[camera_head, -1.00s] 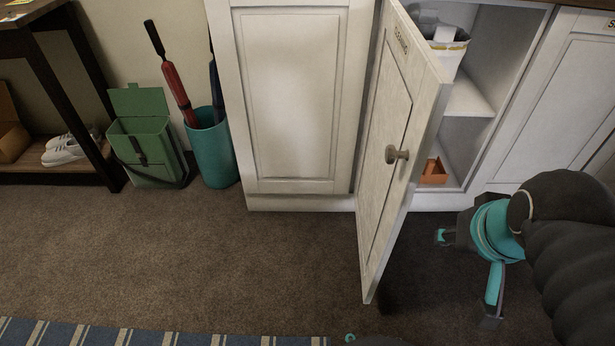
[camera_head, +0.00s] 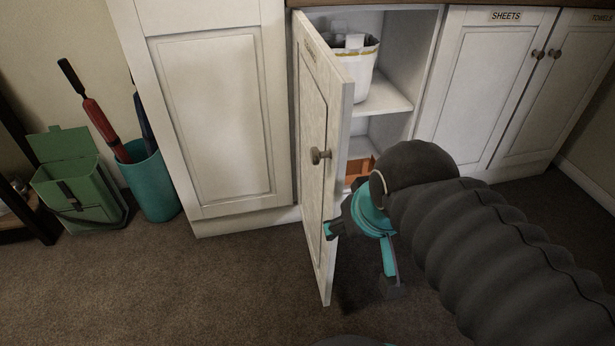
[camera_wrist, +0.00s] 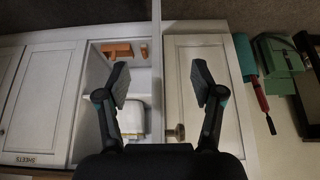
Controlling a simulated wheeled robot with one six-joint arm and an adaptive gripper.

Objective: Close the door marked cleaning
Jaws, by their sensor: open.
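The white door marked cleaning (camera_head: 314,110) stands open, swung out from the cabinet with its hinge side at the left in the head view. Its round knob (camera_head: 319,155) is on the outer face. My gripper (camera_head: 360,262) is open and empty, low by the door's free edge, below the knob. One finger overlaps the edge in the head view; the other is to its right. In the wrist view, upside down, the door's edge (camera_wrist: 156,40) lies between the spread fingers (camera_wrist: 160,80), with the knob (camera_wrist: 180,131) to the right. Contact cannot be told.
The open compartment holds a white bin (camera_head: 352,70) on a shelf (camera_head: 385,100) and an orange item (camera_head: 357,168) below. A closed door marked sheets (camera_head: 480,85) is at right. A teal bucket (camera_head: 155,190) and green box (camera_head: 75,195) stand left. The front carpet is clear.

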